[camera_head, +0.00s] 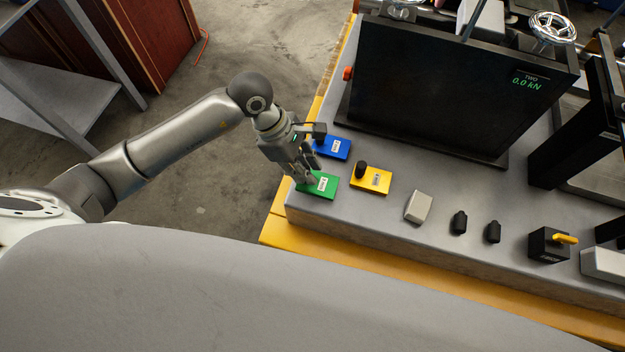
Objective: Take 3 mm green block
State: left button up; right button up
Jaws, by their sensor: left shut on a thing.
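The green block (325,187) is a flat plate with a white label, near the left front corner of the grey bench top. My left gripper (308,178) comes down at its left edge and is shut on it. The fingers partly cover the block's left side. I cannot tell whether the block is lifted or resting on the bench. The label is too small to read. My right gripper is not in view.
A blue block (336,148) lies behind the green one, and a yellow block (377,180) with a black knob lies to its right. A large black panel (450,85) stands behind. A white block (418,206) and small black parts (459,222) lie further right.

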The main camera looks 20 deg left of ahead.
pick_arm(q)
jog(key=shift+r+p, duration=1.65)
jog(key=shift+r, duration=1.7)
